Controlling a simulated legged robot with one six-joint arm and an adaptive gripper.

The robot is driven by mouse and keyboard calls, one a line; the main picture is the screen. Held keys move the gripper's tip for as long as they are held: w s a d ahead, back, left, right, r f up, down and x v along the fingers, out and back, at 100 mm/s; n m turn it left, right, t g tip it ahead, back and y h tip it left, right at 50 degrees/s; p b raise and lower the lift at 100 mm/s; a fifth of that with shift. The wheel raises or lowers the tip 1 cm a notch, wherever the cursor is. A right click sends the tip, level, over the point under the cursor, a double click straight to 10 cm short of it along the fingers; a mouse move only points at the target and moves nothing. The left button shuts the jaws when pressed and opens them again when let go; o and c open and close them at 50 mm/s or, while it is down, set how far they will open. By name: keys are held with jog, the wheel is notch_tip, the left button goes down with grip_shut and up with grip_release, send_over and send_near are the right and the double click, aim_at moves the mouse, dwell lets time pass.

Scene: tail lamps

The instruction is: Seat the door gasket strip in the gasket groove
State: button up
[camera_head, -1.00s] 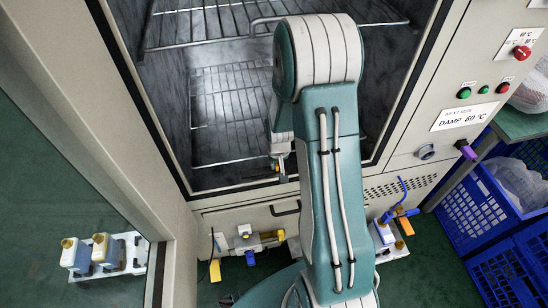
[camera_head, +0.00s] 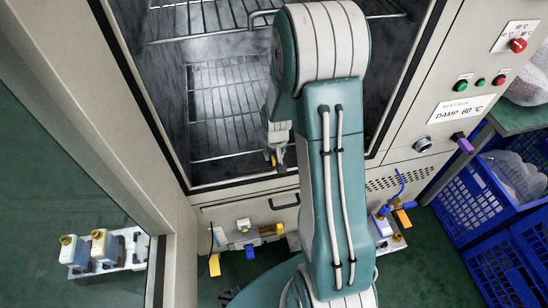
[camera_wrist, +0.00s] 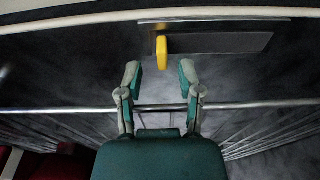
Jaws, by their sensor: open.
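My gripper (camera_wrist: 161,80) is open and empty in the wrist view, its two fingers apart. Beyond the fingertips is a yellow tab (camera_wrist: 162,45) in front of a dark flat plate (camera_wrist: 220,40). In the head view my gripper (camera_head: 274,158) is low at the mouth of the chamber, with a small yellow spot beside it. A dark border (camera_head: 225,186) runs around the chamber opening. I cannot tell whether it is the gasket groove. I cannot pick out the door gasket strip for certain. My arm covers part of the opening's lower right.
Wire racks (camera_head: 222,100) are inside the chamber. The open glass door (camera_head: 75,190) stands at left. A control panel with a red knob (camera_head: 517,45) is at right, above blue crates (camera_head: 480,200).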

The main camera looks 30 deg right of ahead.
jog(key=s+a+r+n+t, duration=0.1)
jog(key=s+a+r, duration=0.2)
jog(key=r, duration=0.5)
jog(key=s+a+r, duration=0.2)
jog(key=r, duration=0.5)
jog(key=s+a+r+n+t, duration=0.1)
jog(key=s+a+r, duration=0.2)
jog(key=r, duration=0.5)
jog(key=s+a+r+t, duration=0.1)
jog(key=s+a+r, duration=0.1)
jog(key=s, duration=0.3)
jog(key=s+a+r+n, duration=0.1)
jog(key=s+a+r, duration=0.1)
jog(key=s+r, duration=0.2)
jog(key=shift+s+a+t, duration=0.3)
jog(key=shift+s+t, duration=0.1)
jog(key=shift+s, duration=0.5)
